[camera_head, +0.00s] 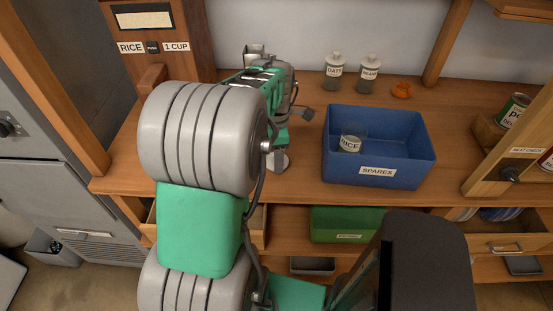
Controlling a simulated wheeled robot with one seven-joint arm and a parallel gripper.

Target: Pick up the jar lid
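I cannot pick out a loose jar lid for certain. A small pale grey piece (280,160) shows on the shelf side just below the end of my arm; I cannot tell whether it is a lid or part of my gripper. A glass jar labelled RICE (351,138) stands in the blue SPARES bin (378,172), with no lid visible on it. The OATS jar (334,71) and the BEANS jar (369,74) stand upright at the back with pale lids on. My gripper (284,132) is over the left of the worktop; my arm hides its fingers.
A small orange object (401,90) lies right of the jars. Cans stand in a wooden rack (490,134) at the right. A green bin (346,224) sits below the worktop. A rice dispenser (153,47) stands at back left. The worktop behind the blue bin is mostly clear.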

